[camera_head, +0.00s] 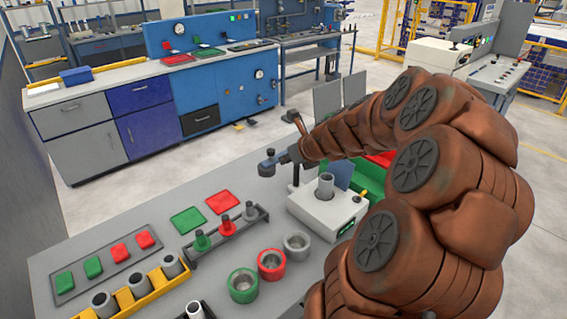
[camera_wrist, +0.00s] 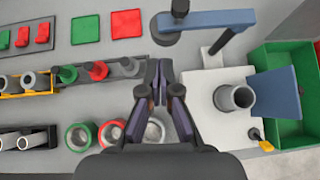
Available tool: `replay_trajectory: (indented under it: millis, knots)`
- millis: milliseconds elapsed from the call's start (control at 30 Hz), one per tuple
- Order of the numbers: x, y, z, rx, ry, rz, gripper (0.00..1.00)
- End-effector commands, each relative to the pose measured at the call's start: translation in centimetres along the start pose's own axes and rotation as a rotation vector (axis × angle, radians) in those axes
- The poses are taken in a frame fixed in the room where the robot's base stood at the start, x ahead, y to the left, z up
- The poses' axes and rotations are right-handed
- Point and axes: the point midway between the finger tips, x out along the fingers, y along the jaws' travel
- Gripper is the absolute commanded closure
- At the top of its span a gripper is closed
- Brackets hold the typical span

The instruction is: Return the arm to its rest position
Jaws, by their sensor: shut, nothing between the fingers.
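My gripper (camera_wrist: 165,68) is shut and empty in the wrist view. Its dark fingers point up the picture, above the bench and partly over a grey ring (camera_wrist: 154,131). My brown arm (camera_head: 410,165) curves across the right of the head view, over the bench. I cannot make out the gripper clearly there. The white fixture (camera_head: 320,215) with an upright grey pipe (camera_head: 326,186) stands below the arm; the pipe also shows to the right of my fingers in the wrist view (camera_wrist: 236,98).
A blue overhead bracket (camera_wrist: 220,18) rises beside the fixture, near my fingers in the picture. Green (camera_head: 243,285) and red (camera_head: 271,264) rings, a dark peg rack (camera_head: 215,238) and a yellow pipe rack (camera_head: 140,300) occupy the bench. A green bin (camera_wrist: 278,125) stands right of the fixture.

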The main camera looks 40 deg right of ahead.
Motion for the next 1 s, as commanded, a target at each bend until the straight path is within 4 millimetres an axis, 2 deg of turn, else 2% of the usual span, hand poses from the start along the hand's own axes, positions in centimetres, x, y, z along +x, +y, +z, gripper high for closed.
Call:
replay_trajectory:
  millis: [200, 333, 767, 867, 967, 1000]
  knots:
    - [-2.6, 0.3, 0.0, -0.001, -0.001, -0.004, 1.00]
    - [-3.6, 0.5, -0.1, 0.000, 0.000, -0.003, 1.00]
    - [-4.2, 1.0, 0.0, -0.010, 0.004, 0.005, 1.00]
    - [-4.0, 2.9, 0.1, -0.098, 0.019, 0.038, 1.00]
    - [-3.8, 7.0, -0.1, -0.298, 0.048, 0.113, 1.00]
    - [-3.8, 9.3, -0.3, -0.403, 0.062, 0.157, 1.00]
